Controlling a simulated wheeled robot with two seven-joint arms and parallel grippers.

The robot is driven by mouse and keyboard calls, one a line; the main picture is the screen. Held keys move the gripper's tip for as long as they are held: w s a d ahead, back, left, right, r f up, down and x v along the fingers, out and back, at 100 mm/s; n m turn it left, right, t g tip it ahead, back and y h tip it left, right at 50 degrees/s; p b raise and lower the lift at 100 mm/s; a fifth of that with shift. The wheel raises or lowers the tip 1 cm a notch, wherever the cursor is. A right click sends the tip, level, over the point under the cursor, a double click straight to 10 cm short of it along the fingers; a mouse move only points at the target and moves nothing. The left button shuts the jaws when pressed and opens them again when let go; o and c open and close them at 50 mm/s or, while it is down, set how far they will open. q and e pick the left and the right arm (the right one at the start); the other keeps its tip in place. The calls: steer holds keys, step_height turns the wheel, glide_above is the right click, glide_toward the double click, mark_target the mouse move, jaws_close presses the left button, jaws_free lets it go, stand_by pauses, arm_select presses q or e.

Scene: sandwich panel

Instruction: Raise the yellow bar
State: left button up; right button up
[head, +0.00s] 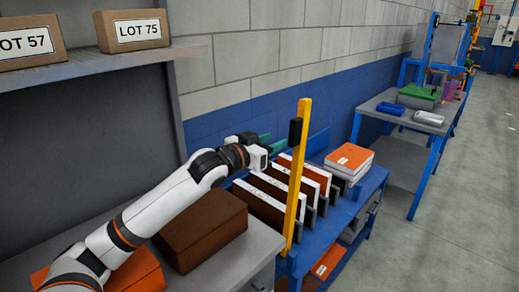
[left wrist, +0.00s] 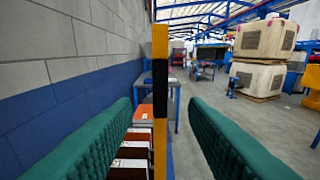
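The yellow bar (head: 296,190) stands nearly upright at the front edge of the blue rack table, with a black block (head: 295,131) near its top. My left gripper (head: 279,146) is beside the bar's upper part, with its green fingers pointing towards the black block. In the left wrist view, the yellow bar (left wrist: 160,42) stands between the two green fingers of my left gripper (left wrist: 163,120), which are wide apart. A gap shows on both sides, and the gripper holds nothing. How far the bar is beyond the fingertips is hard to tell. My right gripper is out of view.
Several panels or binders stand in the blue rack table (head: 313,262) behind the bar. Orange and white books (head: 349,157) lie at its right. Brown (head: 203,228) and orange boxes lie on the grey shelf under my left arm.

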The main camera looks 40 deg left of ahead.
arm_select(q)
steer(key=shift+s+a+r+b, duration=0.1)
steer(key=shift+s+b, duration=0.1)
steer(key=shift+s, duration=0.9)
steer(key=shift+s+a+r+b, duration=0.1)
steer(key=shift+s+b, duration=0.1)
steer(key=shift+s, duration=0.85)
steer(key=shift+f, duration=0.1)
